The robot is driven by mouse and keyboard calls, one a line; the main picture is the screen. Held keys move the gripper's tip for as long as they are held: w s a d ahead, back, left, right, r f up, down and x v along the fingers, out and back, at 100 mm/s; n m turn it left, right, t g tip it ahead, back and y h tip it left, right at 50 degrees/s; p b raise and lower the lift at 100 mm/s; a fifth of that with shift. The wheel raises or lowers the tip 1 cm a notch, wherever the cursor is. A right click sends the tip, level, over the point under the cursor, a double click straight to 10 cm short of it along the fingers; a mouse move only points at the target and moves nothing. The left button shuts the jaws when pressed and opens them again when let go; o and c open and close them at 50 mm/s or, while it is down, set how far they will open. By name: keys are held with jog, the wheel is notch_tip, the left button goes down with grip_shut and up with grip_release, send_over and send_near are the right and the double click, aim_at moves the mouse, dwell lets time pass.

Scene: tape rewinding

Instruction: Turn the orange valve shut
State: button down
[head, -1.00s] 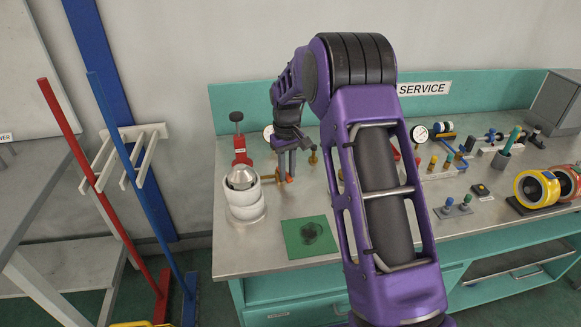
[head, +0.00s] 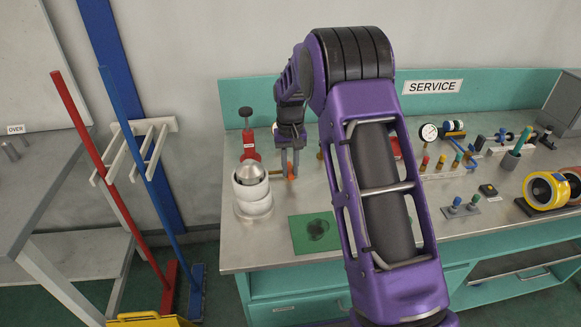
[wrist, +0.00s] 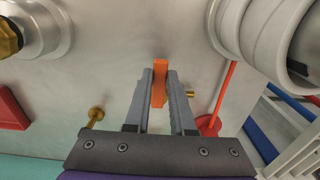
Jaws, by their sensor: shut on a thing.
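The orange valve handle (head: 291,172) is on the bench, just right of a stack of white rings. In the wrist view, the orange valve handle (wrist: 159,82) shows as an upright bar between the two grey fingers. My gripper (head: 290,163) points down at it from above. My gripper (wrist: 160,88) is shut on the handle, one finger on each side. A brass stub (wrist: 190,93) sticks out just right of the right finger. The fingers hide part of the valve body, and my purple arm covers some of the bench to the right.
The white ring stack (head: 252,199) with a metal cone on top stands close at the left. A red stand (head: 250,148) is behind it. A green mat (head: 303,242) lies in front. Brooms on a white rack (head: 150,127) stand left of the bench.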

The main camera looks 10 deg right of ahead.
aim_at(290, 173)
jog(key=c, duration=0.8)
grip_release()
jog(key=shift+o, duration=0.2)
notch_tip(290, 173, up, 18)
jog(key=p, duration=0.1)
jog(key=shift+f+p, duration=0.25)
jog(key=shift+p, duration=0.05)
jog(key=shift+a, duration=0.1)
